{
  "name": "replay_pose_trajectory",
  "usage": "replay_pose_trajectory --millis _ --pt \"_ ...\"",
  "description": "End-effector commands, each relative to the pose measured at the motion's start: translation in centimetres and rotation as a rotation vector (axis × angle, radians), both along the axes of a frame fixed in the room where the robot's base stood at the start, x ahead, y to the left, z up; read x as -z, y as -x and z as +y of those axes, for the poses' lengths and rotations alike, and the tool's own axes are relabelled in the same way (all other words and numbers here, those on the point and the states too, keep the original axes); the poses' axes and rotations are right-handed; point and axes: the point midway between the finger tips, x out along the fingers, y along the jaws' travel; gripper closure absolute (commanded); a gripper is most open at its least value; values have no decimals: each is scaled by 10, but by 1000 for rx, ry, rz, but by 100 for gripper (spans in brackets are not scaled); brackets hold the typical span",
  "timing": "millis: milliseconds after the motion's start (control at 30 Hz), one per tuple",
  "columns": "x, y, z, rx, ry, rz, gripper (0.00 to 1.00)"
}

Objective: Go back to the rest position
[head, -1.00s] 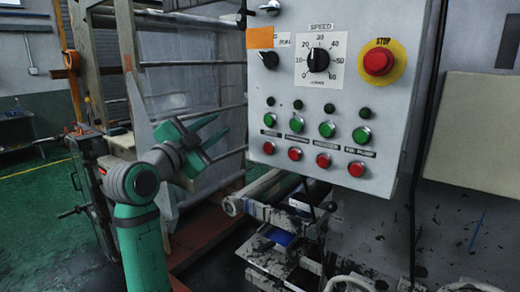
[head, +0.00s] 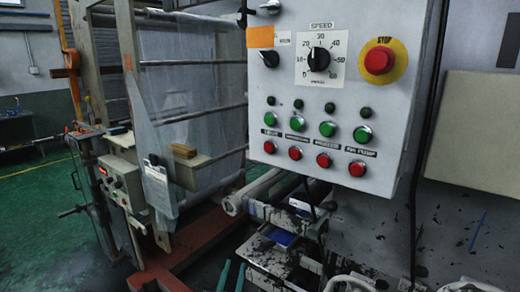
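My gripper (head: 233,268) shows only at the bottom edge of the head view, as two green fingertips. They stand apart with floor and machine parts seen between them, and nothing is held there. The rest of my arm is below the frame. The grey control box (head: 387,105) hangs at upper right, well above my fingertips and clear of them. It carries a red stop button (head: 379,60) on a yellow disc, a speed dial (head: 318,59), a smaller black knob (head: 269,59), and rows of green and red buttons.
Left of the box stands a frame with clear film (head: 195,70) and rollers. A small box with a red display (head: 122,180) and a wooden block (head: 184,151) are beside it. Machine rollers (head: 262,190) lie under the control box. Open green floor (head: 35,215) is at left.

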Motion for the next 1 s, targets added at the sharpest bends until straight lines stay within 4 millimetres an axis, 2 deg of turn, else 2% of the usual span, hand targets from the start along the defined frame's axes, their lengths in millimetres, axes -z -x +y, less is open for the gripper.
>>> replay_pose_trajectory --millis 33,200,500,800,1000 --pt "22 14 -5 -11 19 21 74" --pt "73 60 -16 -55 75 64 74" --pt "142 154 -35 -119 145 130 74" --pt "179 256 -50 -162 184 183 74" --pt "186 323 -58 -173 198 213 74"
